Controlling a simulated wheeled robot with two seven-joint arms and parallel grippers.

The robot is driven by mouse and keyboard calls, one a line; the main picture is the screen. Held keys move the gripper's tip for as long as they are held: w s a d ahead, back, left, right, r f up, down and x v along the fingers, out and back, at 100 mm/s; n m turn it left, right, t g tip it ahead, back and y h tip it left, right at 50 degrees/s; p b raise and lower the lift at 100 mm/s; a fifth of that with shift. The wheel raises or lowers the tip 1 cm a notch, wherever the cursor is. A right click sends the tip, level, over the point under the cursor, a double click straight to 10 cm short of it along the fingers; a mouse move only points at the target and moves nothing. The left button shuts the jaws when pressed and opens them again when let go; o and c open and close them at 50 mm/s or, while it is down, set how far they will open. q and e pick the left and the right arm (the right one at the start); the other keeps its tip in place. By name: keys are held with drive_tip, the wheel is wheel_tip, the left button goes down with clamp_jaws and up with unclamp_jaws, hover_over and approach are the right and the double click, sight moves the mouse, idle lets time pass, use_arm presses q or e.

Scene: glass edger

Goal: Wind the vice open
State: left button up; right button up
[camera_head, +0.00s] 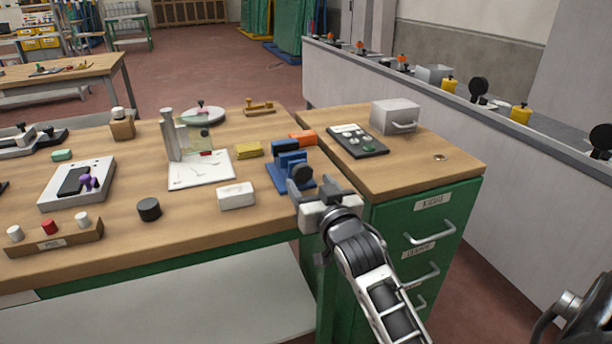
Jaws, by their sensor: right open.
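The blue vice (288,165) stands on the wooden bench near its front right edge. A dark round part (301,177) shows at its near end, facing my gripper. How far its jaws stand apart is too small to tell. My right gripper (313,188) is open, just in front of and slightly right of the vice, close to that dark part. I cannot tell whether it touches it. My left gripper is not in view.
A white block (236,196), a yellow block (249,149) and an orange block (302,137) lie around the vice. A dark tray (357,141) and a grey box (395,117) sit on the green drawer cabinet (429,226). A black cylinder (149,210) stands further left.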

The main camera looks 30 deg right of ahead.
sight(304, 175)
drive_tip(key=shift+x, duration=1.7)
drive_tip(key=c, duration=1)
